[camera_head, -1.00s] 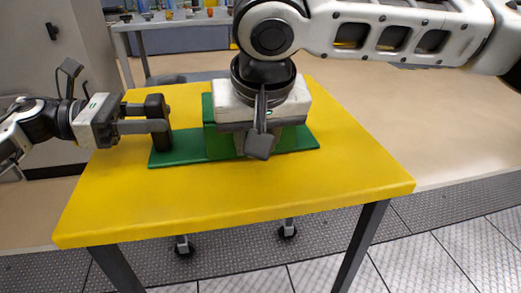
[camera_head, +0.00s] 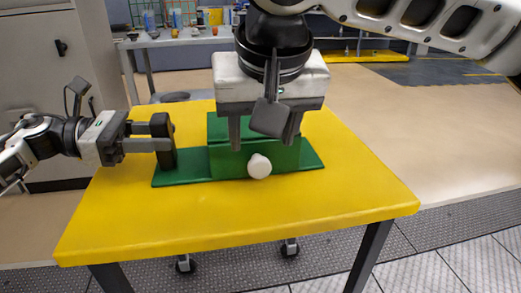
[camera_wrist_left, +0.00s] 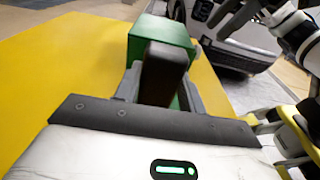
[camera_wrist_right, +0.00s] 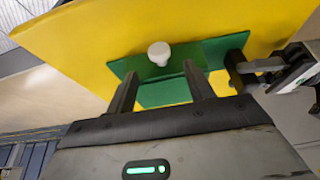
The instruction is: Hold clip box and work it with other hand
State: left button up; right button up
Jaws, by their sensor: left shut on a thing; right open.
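The green clip box (camera_head: 225,162) stands on a flat green base plate (camera_head: 180,180) on the yellow table. A white round knob (camera_head: 259,166) sits on its front face and also shows in the right wrist view (camera_wrist_right: 159,53). A dark upright handle (camera_head: 163,142) rises from the left end of the plate. My left gripper (camera_head: 166,140) is shut on this handle, which stands between its fingers in the left wrist view (camera_wrist_left: 163,75). My right gripper (camera_head: 262,138) is open and empty, pointing down above the box, fingers apart. It partly hides the box top.
The yellow table (camera_head: 230,220) has free room in front of and to the right of the plate. A bench (camera_head: 180,38) with bottles and other small items stands behind. A grey cabinet (camera_head: 45,85) is at the left.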

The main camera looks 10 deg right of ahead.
jog(key=v, duration=0.5)
jog(key=shift+s+r, duration=0.1)
jog(key=shift+r, duration=0.2)
pick_arm(q)
jog(key=o, duration=1)
jog(key=shift+c, duration=0.2)
